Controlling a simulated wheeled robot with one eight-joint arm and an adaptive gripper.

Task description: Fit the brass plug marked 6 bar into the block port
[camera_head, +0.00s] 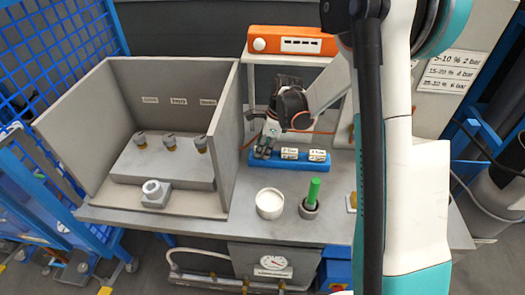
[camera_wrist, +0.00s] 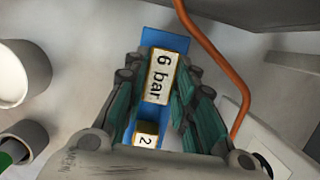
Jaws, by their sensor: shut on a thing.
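The brass plug marked 6 bar (camera_wrist: 160,75) shows in the wrist view as a white label with brass edges, between my fingers. My gripper (camera_wrist: 158,95) is shut on it, over a blue rack (camera_head: 315,161). In the head view my gripper (camera_head: 264,152) is at the rack's left end and hides the plug. I cannot tell whether the plug is lifted clear of the rack. A small grey block with a round port (camera_head: 153,191) sits at the front of the three-walled grey shell at left.
The shell's right wall (camera_head: 229,140) stands between my gripper and the block. A white cup (camera_head: 270,203) and a grey cup holding a green stick (camera_head: 312,196) stand before the rack. An orange cable (camera_wrist: 222,60) runs nearby.

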